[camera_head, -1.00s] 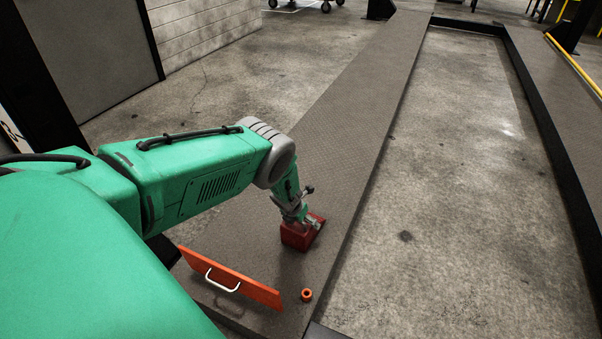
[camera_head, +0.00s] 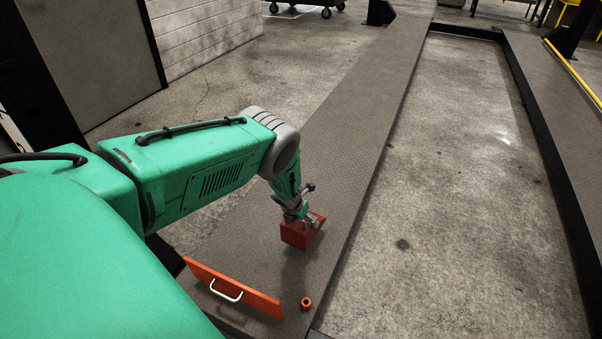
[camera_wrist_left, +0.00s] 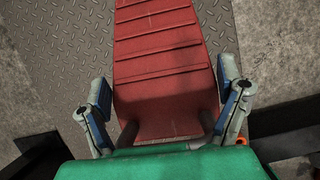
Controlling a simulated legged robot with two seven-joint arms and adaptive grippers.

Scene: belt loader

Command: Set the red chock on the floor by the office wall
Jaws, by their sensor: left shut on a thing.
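The red chock (camera_head: 298,236) is at the lower middle of the head view, over the dark treadplate ramp. In the left wrist view the chock (camera_wrist_left: 160,62) shows its ribbed sloping face between my fingers. My left gripper (camera_head: 304,220) is shut on it from above; its fingers (camera_wrist_left: 165,120) lie on either side of it in the wrist view. I cannot tell for sure whether the chock touches the plate. The office wall of pale blocks (camera_head: 200,38) stands at the upper left, with bare concrete floor (camera_head: 225,95) in front of it. My right gripper is not in view.
An orange board with a white handle (camera_head: 255,298) and a small orange ring (camera_head: 306,303) lie on the near end of the treadplate (camera_head: 340,120). A dark-framed grey door (camera_head: 95,60) is at the left. A wheeled cart (camera_head: 305,5) stands at the back.

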